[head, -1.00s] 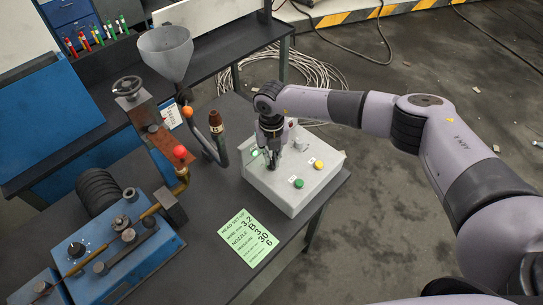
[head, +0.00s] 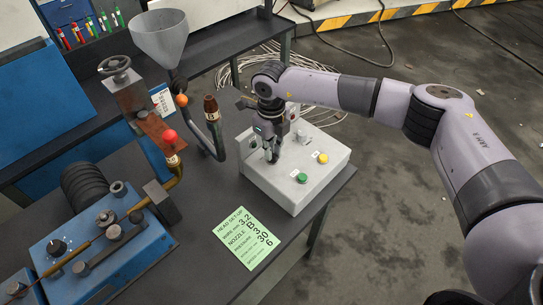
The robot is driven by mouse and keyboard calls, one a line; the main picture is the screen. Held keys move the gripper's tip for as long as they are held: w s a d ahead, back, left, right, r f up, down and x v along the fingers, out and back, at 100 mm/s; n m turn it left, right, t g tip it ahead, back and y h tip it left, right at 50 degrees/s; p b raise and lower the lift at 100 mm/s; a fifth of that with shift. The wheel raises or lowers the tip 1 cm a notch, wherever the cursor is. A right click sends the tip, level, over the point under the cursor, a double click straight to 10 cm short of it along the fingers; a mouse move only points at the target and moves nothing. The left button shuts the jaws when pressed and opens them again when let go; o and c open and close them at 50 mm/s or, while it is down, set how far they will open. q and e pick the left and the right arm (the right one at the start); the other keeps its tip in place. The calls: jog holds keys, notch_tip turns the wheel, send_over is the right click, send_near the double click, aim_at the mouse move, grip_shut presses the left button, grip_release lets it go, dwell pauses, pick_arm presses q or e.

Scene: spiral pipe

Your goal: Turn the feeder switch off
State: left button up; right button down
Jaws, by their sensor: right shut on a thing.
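A light grey control box (head: 315,192) stands on the dark table. Its top carries a green button (head: 302,178), a yellow button (head: 322,158) and, by my gripper, a small dark green lamp (head: 252,141). My right gripper (head: 271,159) points down onto the left part of the box top. It is shut on a small part there, apparently the feeder switch, which its fingers mostly hide. My left gripper is out of view.
A green setup card (head: 247,238) lies in front of the box. Coiled cable (head: 230,75) lies on the floor behind.

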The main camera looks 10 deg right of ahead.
jog(key=n+b, duration=0.3)
jog(key=shift+f+n, duration=0.15)
jog(key=shift+n, duration=0.15)
jog(key=shift+a+r+n+b, duration=0.1)
jog(key=shift+r+n+b, duration=0.1)
jog(key=shift+n+b, duration=1.35)
jog(key=c, duration=1.7)
grip_release()
